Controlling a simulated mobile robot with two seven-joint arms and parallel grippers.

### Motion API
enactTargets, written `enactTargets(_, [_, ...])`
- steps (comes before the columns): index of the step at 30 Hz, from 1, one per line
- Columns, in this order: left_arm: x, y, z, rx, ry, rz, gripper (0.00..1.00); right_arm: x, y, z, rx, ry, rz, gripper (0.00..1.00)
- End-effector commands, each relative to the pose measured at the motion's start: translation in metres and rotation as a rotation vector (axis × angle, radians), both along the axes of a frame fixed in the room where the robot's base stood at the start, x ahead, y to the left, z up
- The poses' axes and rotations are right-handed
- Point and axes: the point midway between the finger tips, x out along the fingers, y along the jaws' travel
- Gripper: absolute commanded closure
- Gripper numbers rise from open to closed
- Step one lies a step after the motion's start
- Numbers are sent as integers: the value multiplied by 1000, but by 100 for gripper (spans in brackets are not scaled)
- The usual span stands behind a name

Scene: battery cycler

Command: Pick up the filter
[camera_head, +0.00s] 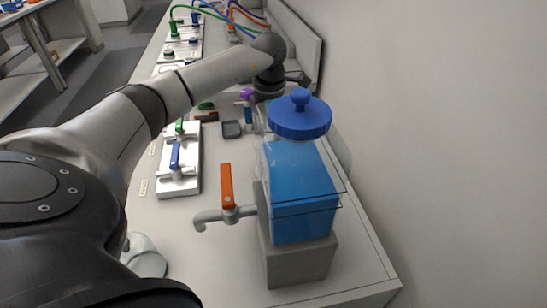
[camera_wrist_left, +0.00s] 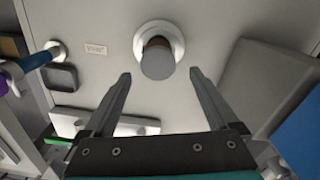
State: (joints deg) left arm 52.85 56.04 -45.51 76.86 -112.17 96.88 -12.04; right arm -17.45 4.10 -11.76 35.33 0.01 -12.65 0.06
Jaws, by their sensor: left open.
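A short grey cylinder with a brown band (camera_wrist_left: 157,62) stands in a round white flanged base in the left wrist view. It is the likeliest filter, but I cannot tell for certain. My left gripper is open and empty, its fingertips (camera_wrist_left: 160,75) on either side of the cylinder in the picture, with gaps on both sides. I cannot tell how far above it they are. In the head view my left wrist (camera_head: 270,75) is above the bench behind the blue lid, and its fingers are mostly hidden. My right gripper is not in view.
A blue knobbed lid (camera_head: 300,122) is above a blue tank (camera_head: 302,190) on a grey block (camera_head: 298,265). An orange-handled tap (camera_head: 226,186) sticks out left. A white valve plate (camera_head: 180,187) and a small dark tray (camera_head: 232,129) are nearby. A wall bounds the right.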

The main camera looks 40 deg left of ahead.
Motion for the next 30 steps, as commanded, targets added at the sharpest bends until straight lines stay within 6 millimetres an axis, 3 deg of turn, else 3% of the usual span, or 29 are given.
enactTargets(8, [2, -1, -17, -1, 0, -1, 7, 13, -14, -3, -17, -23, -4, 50])
enactTargets(17, [7, -1, -59, -1, 1, -1, 7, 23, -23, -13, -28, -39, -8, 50])
enactTargets(24, [8, -1, -61, 1, -1, -1, 7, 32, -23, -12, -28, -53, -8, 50])
enactTargets(30, [8, -1, -61, 1, -1, -1, 28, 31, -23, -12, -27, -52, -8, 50])
